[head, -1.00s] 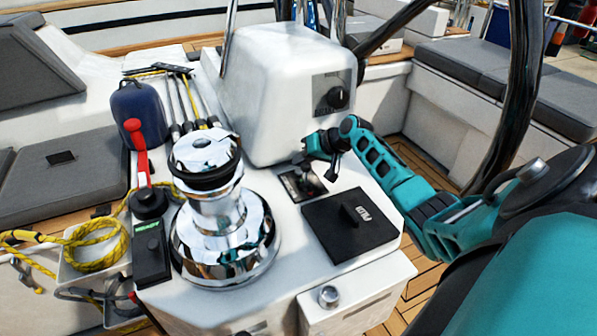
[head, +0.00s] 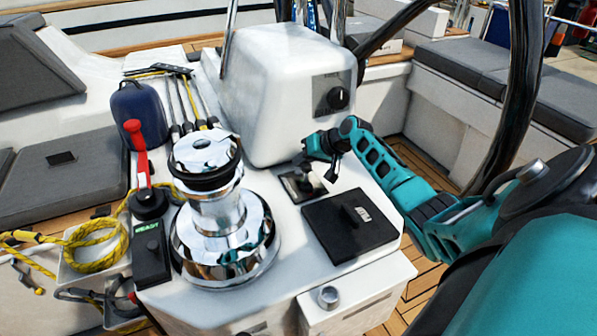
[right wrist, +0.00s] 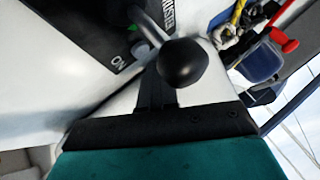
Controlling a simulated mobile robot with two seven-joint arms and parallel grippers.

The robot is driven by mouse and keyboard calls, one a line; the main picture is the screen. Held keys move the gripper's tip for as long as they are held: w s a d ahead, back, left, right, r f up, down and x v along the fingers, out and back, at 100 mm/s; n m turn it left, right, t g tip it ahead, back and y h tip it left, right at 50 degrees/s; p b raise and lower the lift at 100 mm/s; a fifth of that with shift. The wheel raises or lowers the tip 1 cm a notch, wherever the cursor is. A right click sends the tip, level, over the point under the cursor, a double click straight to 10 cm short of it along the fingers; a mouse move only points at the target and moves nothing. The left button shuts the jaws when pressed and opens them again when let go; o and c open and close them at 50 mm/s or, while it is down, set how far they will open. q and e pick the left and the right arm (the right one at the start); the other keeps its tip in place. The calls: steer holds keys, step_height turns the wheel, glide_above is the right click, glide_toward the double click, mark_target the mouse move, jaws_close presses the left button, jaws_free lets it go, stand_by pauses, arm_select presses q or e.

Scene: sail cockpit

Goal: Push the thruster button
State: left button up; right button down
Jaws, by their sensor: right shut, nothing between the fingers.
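The thruster panel (head: 303,186) is a small dark plate with a pale, glossy look, set in the white console top in the head view. In the right wrist view the panel (right wrist: 85,35) carries white "ON" lettering, partly cut-off lettering, a small green button (right wrist: 133,28) and a metal stick with a black ball knob (right wrist: 184,63). My right gripper (head: 333,167) is shut and empty, pointing down just right of the panel. In the right wrist view its dark fingers (right wrist: 155,95) lie close to the knob; I cannot tell whether they touch. My left gripper is not in view.
A chrome winch (head: 222,220) stands left of the panel. A black square plate with a handle (head: 350,222) lies in front of it. A white housing (head: 275,95) rises behind. A black box (head: 150,252) with green lettering and a red-handled lever (head: 140,150) are further left.

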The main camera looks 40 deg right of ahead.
steer(key=shift+f, duration=0.1)
stand_by(0.6)
steer(key=shift+f, duration=0.35)
steer(key=shift+f+b, duration=0.2)
steer(key=shift+b, duration=0.25)
